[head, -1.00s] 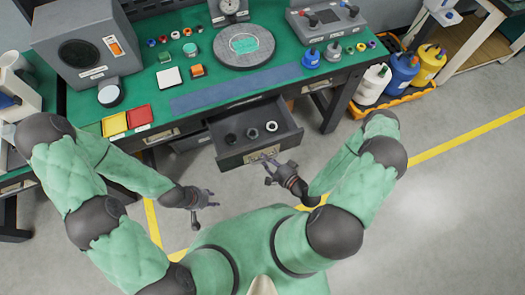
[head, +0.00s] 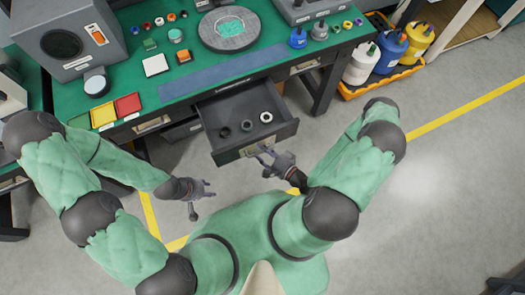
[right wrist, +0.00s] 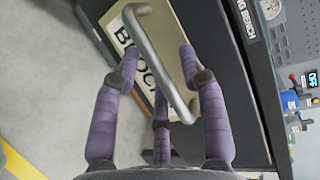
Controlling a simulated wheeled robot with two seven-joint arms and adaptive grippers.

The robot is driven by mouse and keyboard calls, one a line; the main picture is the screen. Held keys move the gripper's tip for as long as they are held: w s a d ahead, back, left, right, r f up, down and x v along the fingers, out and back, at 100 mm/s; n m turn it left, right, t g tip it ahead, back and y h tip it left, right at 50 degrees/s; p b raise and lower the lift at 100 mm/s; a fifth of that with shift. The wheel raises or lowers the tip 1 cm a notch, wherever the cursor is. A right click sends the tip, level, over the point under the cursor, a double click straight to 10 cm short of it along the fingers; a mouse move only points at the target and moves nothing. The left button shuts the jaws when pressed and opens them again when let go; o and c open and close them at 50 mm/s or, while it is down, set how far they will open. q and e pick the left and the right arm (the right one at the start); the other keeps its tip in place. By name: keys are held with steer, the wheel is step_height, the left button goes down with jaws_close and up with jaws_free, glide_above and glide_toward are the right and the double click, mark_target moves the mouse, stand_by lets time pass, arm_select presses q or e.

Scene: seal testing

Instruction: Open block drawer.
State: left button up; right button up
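The block drawer (head: 222,154) is pulled out from under the green-topped bench. Several dark and light rings lie inside it. Its front has a metal handle (right wrist: 157,60) and a label (right wrist: 125,45) whose visible letters begin "BLOC". My right gripper (head: 265,156) is at the drawer front. In the right wrist view its purple fingers (right wrist: 158,72) are spread on either side of the handle, with no clear grip on it. My left gripper (head: 205,190) is empty with its fingers apart, over the floor left of the drawer.
The bench top (head: 128,72) holds a round grey disc (head: 230,29), red and yellow trays (head: 127,104) and small parts. A second drawer (head: 184,130) is left of the open one. Bottles stand in an orange bin (head: 352,92) at right. The floor in front is clear.

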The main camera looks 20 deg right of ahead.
steer(key=shift+s, duration=0.1)
steer(key=v, duration=1.1)
steer(key=shift+s+d, duration=0.2)
steer(key=shift+s, duration=0.15)
steer(key=shift+w, duration=0.1)
stand_by(0.6)
